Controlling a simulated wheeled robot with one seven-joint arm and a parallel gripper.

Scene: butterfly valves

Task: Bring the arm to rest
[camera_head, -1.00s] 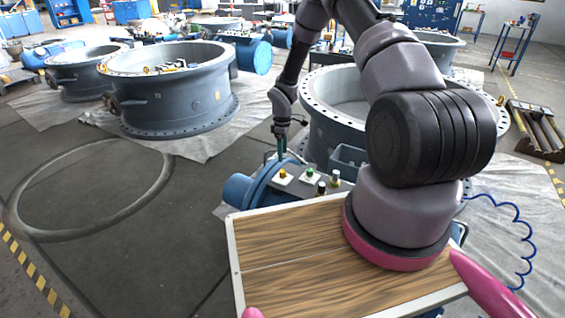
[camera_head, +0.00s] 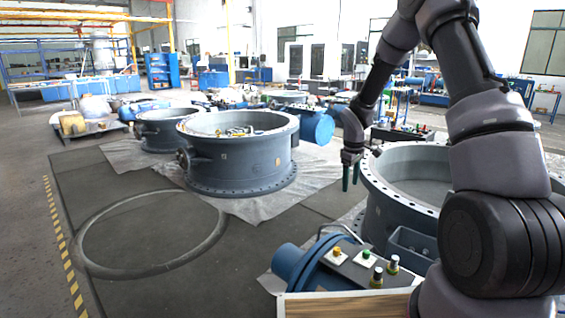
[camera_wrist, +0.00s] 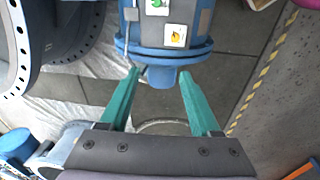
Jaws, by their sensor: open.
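My gripper (camera_head: 350,178) hangs from my arm with its green fingers pointing down, to the left of the nearest grey valve body (camera_head: 378,205). In the wrist view my gripper (camera_wrist: 152,100) has its two green fingers spread apart with nothing between them. Beyond the fingertips in that view is the blue cylindrical actuator (camera_wrist: 165,52), which carries coloured buttons and stickers. The same blue actuator (camera_head: 300,262) lies below my gripper in the head view, apart from it.
A large grey valve body (camera_head: 235,160) stands on pale sheeting at centre left, with another (camera_head: 158,135) behind it. A ring mark (camera_head: 150,235) is on the floor. The floor at the left is open, past a yellow-black striped line (camera_head: 65,240).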

